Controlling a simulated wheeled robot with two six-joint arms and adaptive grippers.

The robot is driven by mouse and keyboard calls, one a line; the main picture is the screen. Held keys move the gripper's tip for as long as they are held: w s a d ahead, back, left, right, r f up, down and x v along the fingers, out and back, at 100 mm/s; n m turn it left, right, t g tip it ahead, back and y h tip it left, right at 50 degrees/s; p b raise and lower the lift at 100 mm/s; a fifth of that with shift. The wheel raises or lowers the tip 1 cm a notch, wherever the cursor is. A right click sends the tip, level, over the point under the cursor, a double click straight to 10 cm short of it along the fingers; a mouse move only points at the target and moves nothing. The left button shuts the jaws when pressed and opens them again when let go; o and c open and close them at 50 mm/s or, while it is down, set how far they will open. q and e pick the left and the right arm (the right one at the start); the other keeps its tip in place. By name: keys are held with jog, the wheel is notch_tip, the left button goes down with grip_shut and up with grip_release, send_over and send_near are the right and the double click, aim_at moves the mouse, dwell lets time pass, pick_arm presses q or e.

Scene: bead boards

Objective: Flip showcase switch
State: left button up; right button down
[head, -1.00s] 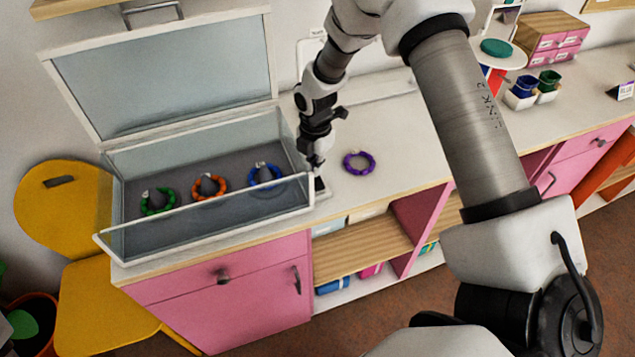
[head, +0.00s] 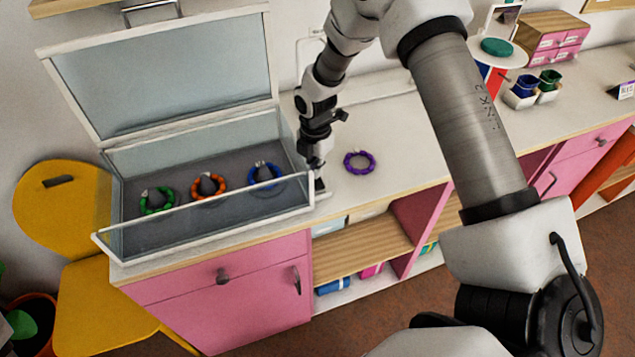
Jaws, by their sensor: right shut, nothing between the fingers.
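The glass showcase (head: 205,222) stands on the counter at the left, its lid (head: 165,80) raised. My right gripper (head: 316,172) is shut and empty, pointing down beside the showcase's right end. A small dark piece, likely the switch (head: 321,186), shows just below its fingertips; I cannot tell whether they touch or how the switch is set. My left gripper is not in view.
A purple bead ring (head: 359,162) lies on the counter to the right of my right gripper. Blue and green cups (head: 526,86) and a pink drawer box (head: 556,40) stand at the back right. A yellow chair (head: 60,210) is at the left. The counter (head: 420,140) beyond the purple ring is mostly clear.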

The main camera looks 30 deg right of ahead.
jog(key=shift+f, duration=0.25)
notch_tip(320, 180, up, 7)
jog(key=p, duration=0.5)
dwell(0.3)
jog(key=shift+f, duration=0.1)
dwell(0.4)
